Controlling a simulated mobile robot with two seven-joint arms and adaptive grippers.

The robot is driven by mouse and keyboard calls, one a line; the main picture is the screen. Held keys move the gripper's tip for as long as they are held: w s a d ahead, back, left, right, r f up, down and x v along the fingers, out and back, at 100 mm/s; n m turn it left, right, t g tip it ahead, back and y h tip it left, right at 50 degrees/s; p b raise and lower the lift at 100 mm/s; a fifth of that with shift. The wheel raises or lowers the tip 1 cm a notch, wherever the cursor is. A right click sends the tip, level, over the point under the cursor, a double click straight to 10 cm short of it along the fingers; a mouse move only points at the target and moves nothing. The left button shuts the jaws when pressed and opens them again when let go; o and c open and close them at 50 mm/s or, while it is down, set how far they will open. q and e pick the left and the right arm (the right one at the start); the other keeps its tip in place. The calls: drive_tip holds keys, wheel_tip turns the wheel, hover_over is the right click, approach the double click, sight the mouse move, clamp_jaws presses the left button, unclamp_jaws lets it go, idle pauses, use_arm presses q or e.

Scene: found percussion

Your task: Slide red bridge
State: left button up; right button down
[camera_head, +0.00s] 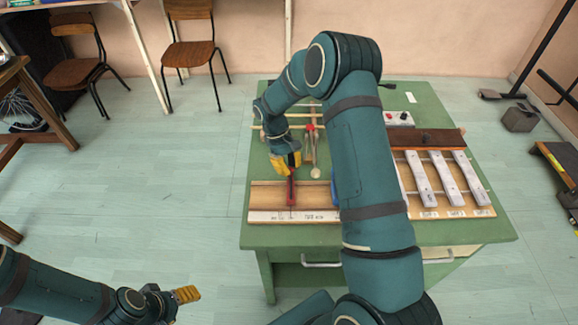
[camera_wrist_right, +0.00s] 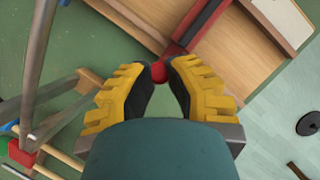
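The red bridge (camera_head: 291,190) is a narrow red bar lying across a light wooden board (camera_head: 265,197) with a white strip along its front edge. In the right wrist view the red bar (camera_wrist_right: 200,28) runs up from a round red knob (camera_wrist_right: 159,72). My right gripper (camera_head: 290,164) is over the bridge's far end. Its yellow-and-black fingers (camera_wrist_right: 164,72) sit on both sides of the knob, with almost no gap, and look shut on it. My left gripper (camera_head: 186,294) is low at the left, off the table, seen side-on; its opening is hidden.
The green table (camera_head: 460,232) also holds white bars (camera_head: 444,178) on a wooden frame at the right and a control box (camera_head: 399,118) behind. A mallet-like stick with a red part (camera_head: 311,128) stands near my right gripper. My right arm hides the table's middle.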

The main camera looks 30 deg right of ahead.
drive_tip(key=shift+d, duration=0.1)
drive_tip(key=shift+s+d+p, duration=0.3)
drive_tip(key=shift+s+d, duration=0.35)
drive_tip(key=shift+d, duration=0.3)
drive_tip(key=c, duration=0.8)
unclamp_jaws()
drive_tip(key=shift+d, duration=0.1)
drive_tip(key=shift+c, duration=0.2)
drive_tip(key=shift+r, duration=0.1)
drive_tip(key=v, duration=1.2)
